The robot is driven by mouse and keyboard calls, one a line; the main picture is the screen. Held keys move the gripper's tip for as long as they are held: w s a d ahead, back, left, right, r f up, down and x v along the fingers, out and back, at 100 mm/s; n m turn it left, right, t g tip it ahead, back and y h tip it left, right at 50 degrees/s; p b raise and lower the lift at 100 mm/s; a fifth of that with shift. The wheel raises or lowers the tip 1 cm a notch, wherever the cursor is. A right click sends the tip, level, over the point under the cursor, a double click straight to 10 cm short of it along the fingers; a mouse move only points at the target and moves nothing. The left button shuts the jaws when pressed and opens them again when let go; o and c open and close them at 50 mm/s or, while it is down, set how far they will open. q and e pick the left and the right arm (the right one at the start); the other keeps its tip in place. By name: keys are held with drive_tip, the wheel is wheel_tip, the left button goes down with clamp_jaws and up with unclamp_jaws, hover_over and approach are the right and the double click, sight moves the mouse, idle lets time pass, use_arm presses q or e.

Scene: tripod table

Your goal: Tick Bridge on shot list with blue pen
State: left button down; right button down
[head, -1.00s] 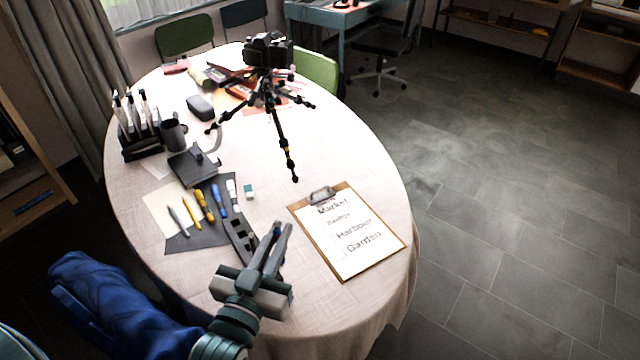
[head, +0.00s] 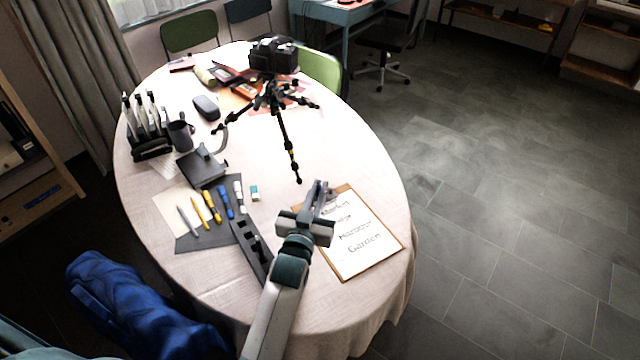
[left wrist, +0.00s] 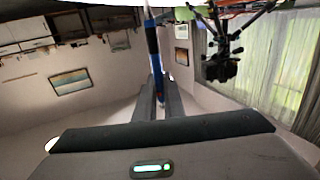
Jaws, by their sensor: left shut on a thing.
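The shot list is a white sheet (head: 365,245) on a brown clipboard at the table's right edge. Its lines read Market, a smaller second line partly covered, Harbour and Garden. My left gripper (head: 319,199) is over the clipboard's upper left corner, by the clip. In the left wrist view its fingers (left wrist: 159,92) are shut on a slim blue and dark pen (left wrist: 153,45). The head view barely shows this pen, and I cannot tell whether its tip touches the paper. My right gripper is not in view.
Yellow, grey, white and another blue marker (head: 225,203) lie on a dark mat (head: 200,240), left of the gripper. A black camera on a tripod (head: 280,95) stands behind the clipboard.

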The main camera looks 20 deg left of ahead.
use_arm(q)
drive_tip(key=shift+w+d, duration=0.1)
drive_tip(key=shift+w, duration=0.25)
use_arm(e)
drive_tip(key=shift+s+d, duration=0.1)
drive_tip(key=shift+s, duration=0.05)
use_arm(q)
drive_tip(key=shift+f, duration=0.15)
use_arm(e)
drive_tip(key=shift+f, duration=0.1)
